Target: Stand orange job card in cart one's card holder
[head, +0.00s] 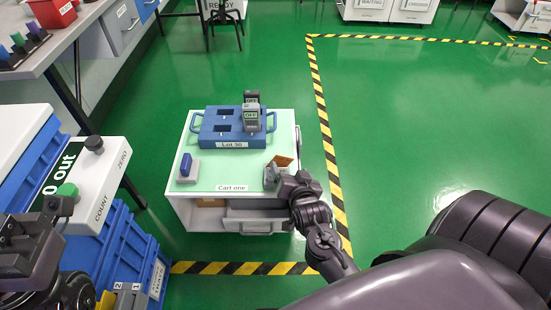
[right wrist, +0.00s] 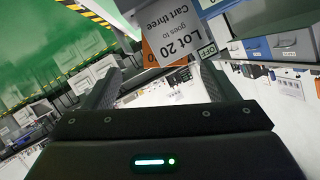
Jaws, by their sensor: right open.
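Cart one (head: 228,183) has a pale green top with a white edge. The orange job card (head: 284,161) is at its right edge, by my right gripper (head: 274,175). In the right wrist view the orange card (right wrist: 151,52) bears a pale label reading "Lot 20 goes to Cart three" and shows just beyond and between the fingertips. My right gripper is open, its fingers apart around the card's near end. I cannot tell whether the card stands in a holder; the gripper hides its foot. My left gripper (head: 58,207) is at the lower left, its jaws unclear.
A blue card (head: 186,164) stands in a grey holder at the cart's left. A drawer (head: 255,221) shows under the top. Blue crates and a count box (head: 95,190) are left.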

